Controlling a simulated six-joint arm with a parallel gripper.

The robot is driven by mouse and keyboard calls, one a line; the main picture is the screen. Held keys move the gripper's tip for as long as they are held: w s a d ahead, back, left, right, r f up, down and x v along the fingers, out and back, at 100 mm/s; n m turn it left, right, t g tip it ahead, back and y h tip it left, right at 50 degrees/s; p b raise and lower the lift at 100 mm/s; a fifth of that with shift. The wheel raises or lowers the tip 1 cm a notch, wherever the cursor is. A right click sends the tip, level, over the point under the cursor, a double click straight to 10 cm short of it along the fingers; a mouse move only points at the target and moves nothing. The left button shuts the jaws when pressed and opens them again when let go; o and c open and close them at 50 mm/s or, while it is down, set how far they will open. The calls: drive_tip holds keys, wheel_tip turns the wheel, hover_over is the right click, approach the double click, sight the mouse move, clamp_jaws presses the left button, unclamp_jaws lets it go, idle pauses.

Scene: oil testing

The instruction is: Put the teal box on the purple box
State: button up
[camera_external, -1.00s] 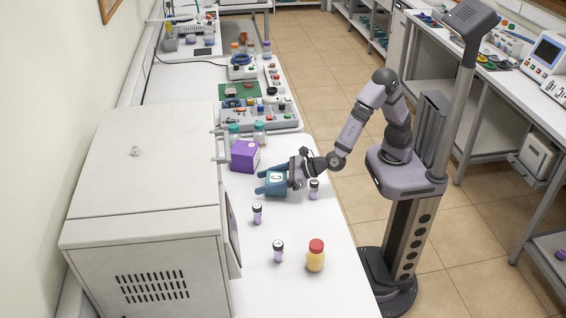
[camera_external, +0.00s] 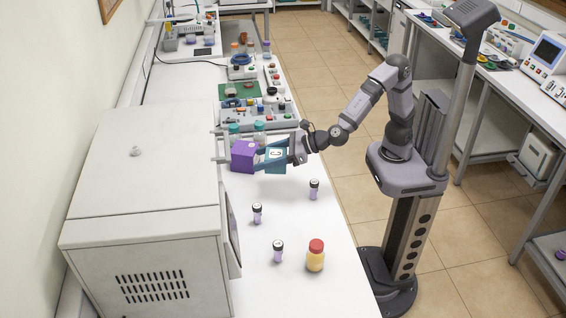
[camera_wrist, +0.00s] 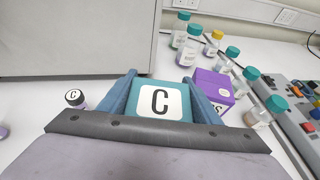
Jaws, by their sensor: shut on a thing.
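The box appears raised above the white table. The purple box (camera_external: 243,156) stands on the table, just left of the held box in the external view. In the wrist view the purple box (camera_wrist: 213,90) is beyond the right finger and partly hidden by it. I cannot tell whether the two boxes touch.
Teal-capped bottles (camera_external: 259,133) stand close behind the purple box. A large grey cabinet (camera_external: 150,170) is on the left. Small black-capped vials (camera_external: 257,213) and a red-capped yellow jar (camera_external: 316,256) stand on the table's nearer part, with free room between them.

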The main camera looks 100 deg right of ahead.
sight(236, 144)
drive_tip(key=w+d+m+h+p, duration=0.1)
drive_tip(key=w+d, duration=0.1)
drive_tip(key=d, duration=0.1)
drive_tip(key=w+d+m+g+h+p, duration=0.1)
drive_tip(key=d+p, duration=0.1)
drive_tip(key=d, duration=0.2)
drive_tip(key=w+d+r+m+h+p, duration=0.1)
drive_tip(key=w+d, duration=0.1)
drive_tip(key=d, duration=0.2)
drive_tip(key=shift+w+d+h, duration=0.1)
drive_tip(key=shift+w+h, duration=0.2)
drive_tip(key=shift+w, duration=0.05)
drive_tip(key=shift+w+d+r+m+g+h, duration=1.4)
drive_tip(key=shift+d+r+m, duration=0.5)
drive_tip(key=shift+d+r, duration=1.6)
drive_tip(key=shift+s+a+f+p, duration=0.15)
drive_tip(key=shift+f+p, duration=0.1)
drive_tip(key=shift+f, duration=1.3)
drive_tip(key=shift+w+a+f+p, duration=0.15)
drive_tip(key=shift+f+p, duration=0.1)
drive_tip(key=shift+f, duration=1.25)
drive_tip(key=shift+s+a+f+p, duration=0.15)
drive_tip(key=shift+f+p, duration=0.1)
drive_tip(key=shift+f, duration=1.3)
drive_tip(key=shift+f, duration=0.1)
drive_tip(key=shift+f, duration=0.15)
drive_tip(key=o, duration=1.1)
